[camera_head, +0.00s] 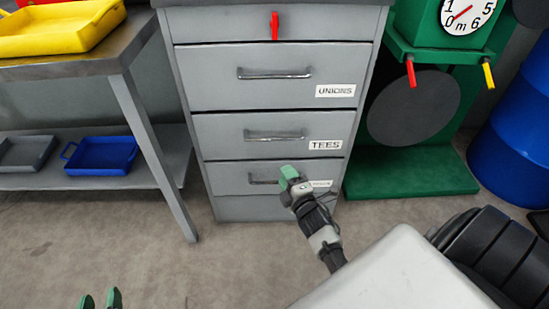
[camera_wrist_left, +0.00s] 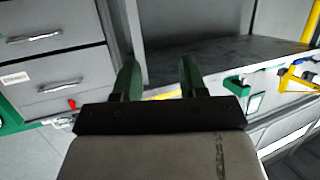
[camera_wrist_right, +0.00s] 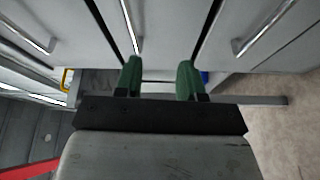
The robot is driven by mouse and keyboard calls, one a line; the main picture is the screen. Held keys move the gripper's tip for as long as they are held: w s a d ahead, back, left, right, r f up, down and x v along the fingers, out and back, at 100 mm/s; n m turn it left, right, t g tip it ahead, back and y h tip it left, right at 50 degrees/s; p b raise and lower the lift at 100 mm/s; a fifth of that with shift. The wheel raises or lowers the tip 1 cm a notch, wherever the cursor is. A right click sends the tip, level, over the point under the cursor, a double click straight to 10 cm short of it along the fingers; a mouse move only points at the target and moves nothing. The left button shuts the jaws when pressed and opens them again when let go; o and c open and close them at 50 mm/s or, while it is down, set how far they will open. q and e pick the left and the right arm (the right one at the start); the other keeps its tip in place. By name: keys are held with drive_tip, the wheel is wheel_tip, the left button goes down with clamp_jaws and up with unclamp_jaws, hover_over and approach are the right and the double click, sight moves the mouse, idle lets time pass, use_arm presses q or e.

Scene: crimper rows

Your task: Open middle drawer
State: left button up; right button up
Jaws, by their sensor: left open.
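A grey cabinet (camera_head: 183,80) shows a stack of shut drawers in the head view. The middle labelled drawer (camera_head: 225,145), marked TEES, has a horizontal bar handle (camera_head: 274,135). My right gripper (camera_head: 290,173) is in front of the lower drawer, below and right of that handle, and partly covers the lower label. In the right wrist view, its green fingers (camera_wrist_right: 159,78) are apart with nothing between them; a bar handle (camera_wrist_right: 134,28) lies ahead of the left-hand finger. My left gripper (camera_head: 101,299) is low at the left, open and empty; its fingers also show in the left wrist view (camera_wrist_left: 157,78).
A workbench (camera_head: 130,45) with a yellow tray (camera_head: 50,38) stands left of the cabinet, a blue tray (camera_head: 102,155) on its lower shelf. A green stand (camera_head: 400,165) and a blue barrel (camera_head: 515,135) are right. Floor in front is clear.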

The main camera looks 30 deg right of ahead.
sight(275, 139)
use_arm(q)
wheel_tip(275, 139, up, 10)
drive_tip(key=s+d+t+h+b, duration=0.1)
drive_tip(key=t+h+b, duration=0.1)
drive_tip(key=t, duration=0.5)
drive_tip(key=shift+r+b, duration=0.2)
drive_tip(key=shift+b, duration=0.55)
use_arm(e)
drive_tip(key=shift+w+d+r+n+t+h, duration=0.1)
drive_tip(key=shift+w+d+r+n+t, duration=0.55)
drive_tip(key=shift+w, duration=1.2)
drive_tip(key=shift+w+d+r+g+h, duration=0.1)
drive_tip(key=shift+w+d+r, duration=0.3)
drive_tip(key=shift+w+r, duration=1)
drive_tip(key=shift+w+d+r+n+t+h, duration=0.1)
drive_tip(key=shift+w+d+r+n+t, duration=0.3)
drive_tip(key=shift+w, duration=1.85)
drive_tip(key=shift+d, duration=0.1)
clamp_jaws()
